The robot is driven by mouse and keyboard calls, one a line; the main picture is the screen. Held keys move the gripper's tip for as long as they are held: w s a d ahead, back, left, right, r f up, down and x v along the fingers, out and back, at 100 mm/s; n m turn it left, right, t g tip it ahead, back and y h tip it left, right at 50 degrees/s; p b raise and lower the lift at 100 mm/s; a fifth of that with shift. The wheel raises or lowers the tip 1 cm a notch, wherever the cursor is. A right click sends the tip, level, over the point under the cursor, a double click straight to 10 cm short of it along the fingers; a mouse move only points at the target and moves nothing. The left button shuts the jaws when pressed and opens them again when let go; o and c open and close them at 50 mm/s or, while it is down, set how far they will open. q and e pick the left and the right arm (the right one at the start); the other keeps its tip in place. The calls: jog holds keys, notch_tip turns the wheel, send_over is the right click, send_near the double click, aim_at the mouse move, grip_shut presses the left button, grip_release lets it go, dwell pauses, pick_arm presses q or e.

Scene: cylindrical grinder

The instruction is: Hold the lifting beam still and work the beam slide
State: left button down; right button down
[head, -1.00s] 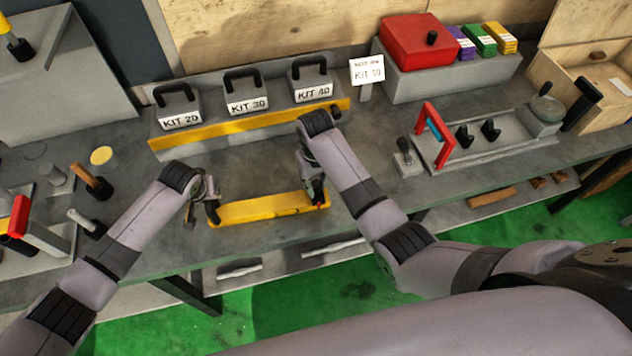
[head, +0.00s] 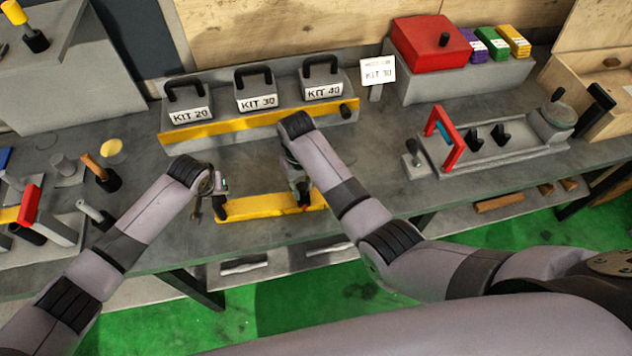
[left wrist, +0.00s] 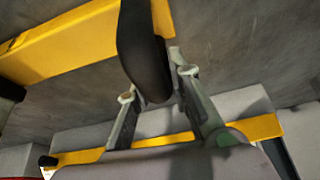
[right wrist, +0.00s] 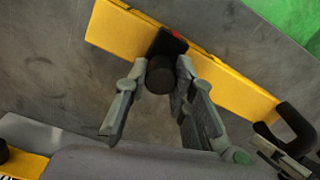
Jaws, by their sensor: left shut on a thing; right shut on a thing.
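The yellow lifting beam (head: 262,206) lies along the bench front; it also shows in the left wrist view (left wrist: 60,42) and the right wrist view (right wrist: 120,30). My left gripper (head: 218,188) is shut on the black handle (left wrist: 140,45) at the beam's left end. My right gripper (head: 302,190) is shut on the black knob of the beam slide (right wrist: 161,76), right of the beam's middle. A small red mark (right wrist: 177,35) shows beside the slide's block. Part of the beam extends right past the slide. The slide is mostly hidden by my gripper in the head view.
Behind the beam stands a rack with a yellow front rail (head: 230,127) and blocks KIT 20 (head: 190,115), KIT 30 (head: 257,102) and KIT 40 (head: 323,92). A sign reading KIT 30 (head: 378,75) stands right of it. A red-framed fixture (head: 447,140) is further right.

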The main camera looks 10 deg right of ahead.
aim_at(300, 185)
pick_arm(q)
jog(key=shift+d, duration=0.15)
pick_arm(e)
jog(key=shift+a, duration=0.2)
jog(key=c, duration=1.3)
grip_release()
jog(key=shift+d, duration=0.1)
jog(key=shift+c, duration=0.2)
jog(key=shift+r, duration=0.1)
notch_tip(300, 185, up, 12)
pick_arm(q)
jog(key=c, duration=1.4)
grip_release()
